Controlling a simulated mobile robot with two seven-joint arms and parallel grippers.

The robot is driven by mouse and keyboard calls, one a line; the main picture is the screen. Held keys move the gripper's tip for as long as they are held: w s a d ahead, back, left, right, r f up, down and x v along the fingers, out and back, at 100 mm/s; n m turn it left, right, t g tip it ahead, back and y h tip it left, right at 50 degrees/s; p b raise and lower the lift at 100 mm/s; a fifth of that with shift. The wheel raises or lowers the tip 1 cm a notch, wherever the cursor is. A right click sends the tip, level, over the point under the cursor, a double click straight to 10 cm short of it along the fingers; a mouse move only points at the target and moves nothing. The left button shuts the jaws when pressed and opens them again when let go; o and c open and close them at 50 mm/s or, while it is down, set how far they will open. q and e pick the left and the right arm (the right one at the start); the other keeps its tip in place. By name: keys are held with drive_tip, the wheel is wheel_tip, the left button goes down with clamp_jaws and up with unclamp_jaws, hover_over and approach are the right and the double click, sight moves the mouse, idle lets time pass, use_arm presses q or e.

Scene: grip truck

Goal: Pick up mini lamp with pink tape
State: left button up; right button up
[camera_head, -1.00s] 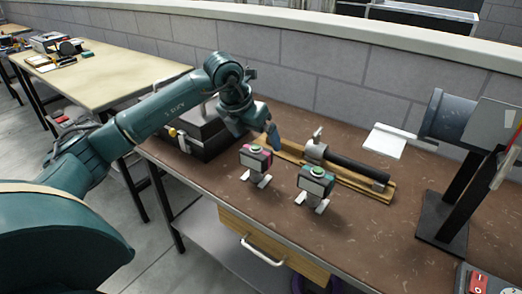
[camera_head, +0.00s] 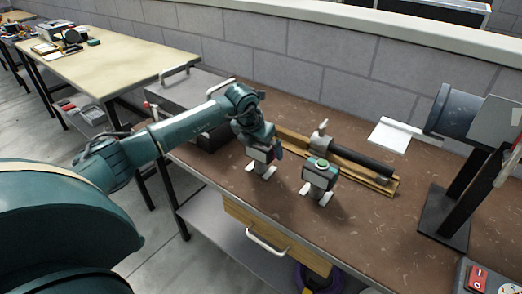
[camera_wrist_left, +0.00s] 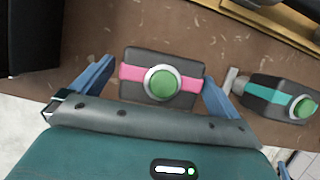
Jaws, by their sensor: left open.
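The mini lamp with pink tape (camera_wrist_left: 131,73) has a dark grey box body, a pink band and a round green top. In the left wrist view it lies between the blue fingers of my open left gripper (camera_wrist_left: 157,88), with a finger on each side. I cannot tell whether the fingers touch it. In the head view my left gripper (camera_head: 264,145) is right over this lamp (camera_head: 260,155) and hides its top. A similar lamp with teal tape (camera_head: 319,176) stands to its right on the brown workbench (camera_head: 300,101); it also shows in the left wrist view (camera_wrist_left: 280,96). My right gripper is out of view.
A wooden board with a dark-handled tool (camera_head: 361,160) lies behind the lamps. A black case (camera_head: 211,138) stands at the left of the bench. A dark stand-mounted machine (camera_head: 449,205) is at the right. A drawer handle (camera_head: 266,246) sticks out at the front.

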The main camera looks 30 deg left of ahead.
use_arm(q)
drive_tip(key=shift+w+f, duration=0.25)
drive_tip(key=shift+f, duration=0.25)
drive_tip(key=shift+r, duration=0.1)
drive_tip(key=c, duration=1.3)
